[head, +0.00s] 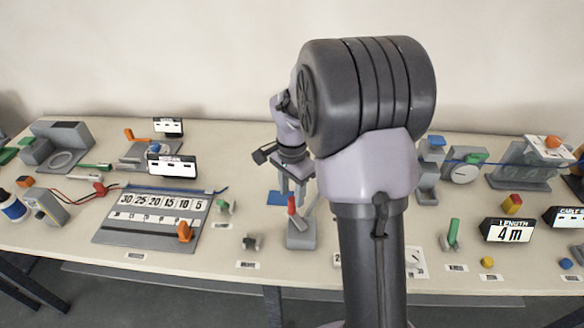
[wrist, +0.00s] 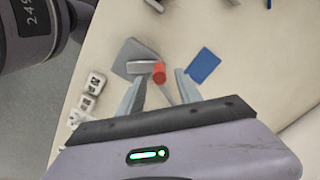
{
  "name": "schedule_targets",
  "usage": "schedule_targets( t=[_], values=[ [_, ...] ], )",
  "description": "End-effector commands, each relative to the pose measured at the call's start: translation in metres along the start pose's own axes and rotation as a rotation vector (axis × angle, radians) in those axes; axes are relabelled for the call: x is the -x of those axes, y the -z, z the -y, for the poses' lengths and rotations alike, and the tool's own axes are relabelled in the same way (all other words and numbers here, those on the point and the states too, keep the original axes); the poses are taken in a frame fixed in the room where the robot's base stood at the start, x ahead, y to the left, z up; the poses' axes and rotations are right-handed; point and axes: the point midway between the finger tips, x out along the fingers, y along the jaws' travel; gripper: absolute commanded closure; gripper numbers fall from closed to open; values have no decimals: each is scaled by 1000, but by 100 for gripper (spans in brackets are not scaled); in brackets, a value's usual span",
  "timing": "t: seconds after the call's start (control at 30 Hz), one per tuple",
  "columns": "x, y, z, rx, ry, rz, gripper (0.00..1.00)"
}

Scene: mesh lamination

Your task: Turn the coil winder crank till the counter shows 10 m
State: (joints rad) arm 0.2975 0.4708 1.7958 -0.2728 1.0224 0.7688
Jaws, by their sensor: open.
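A display (head: 508,232) reading "LENGTH 4 m" stands at the right of the bench. A green upright handle (head: 453,233) stands just left of it. A grey device with a blue cable (head: 518,165) is behind the display. No part is labelled as the coil winder crank, so I cannot tell which handle it is. My gripper (head: 291,190) is open and points down above a grey block (head: 301,239) with a red handle (head: 291,206). In the wrist view the red handle (wrist: 159,73) lies between the spread fingers of my gripper (wrist: 159,84), not visibly clamped.
A number board (head: 150,220) lies left of the grey block, with an orange knob (head: 184,231) on it. A blue pad (wrist: 203,66) lies beside the gripper. A round gauge (head: 464,172) stands at the back right. My arm hides the bench's middle.

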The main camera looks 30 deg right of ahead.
Motion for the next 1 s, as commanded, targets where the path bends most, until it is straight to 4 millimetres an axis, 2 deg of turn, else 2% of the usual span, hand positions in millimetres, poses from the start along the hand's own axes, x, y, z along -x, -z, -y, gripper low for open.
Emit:
schedule_targets(
  t=[0.03, 0.2, 0.3, 0.4, 0.57, 1.0],
  values=[
    [25, 1, 1, 0, 4, -3, 59],
    [82, 0, 0, 0, 3, -3, 59],
    [108, 0, 0, 0, 3, -2, 59],
    [125, 0, 0, 0, 1, -1, 59],
    [135, 0, 0, 0, 1, 0, 59],
    [134, 0, 0, 0, 0, -1, 59]
  ],
)
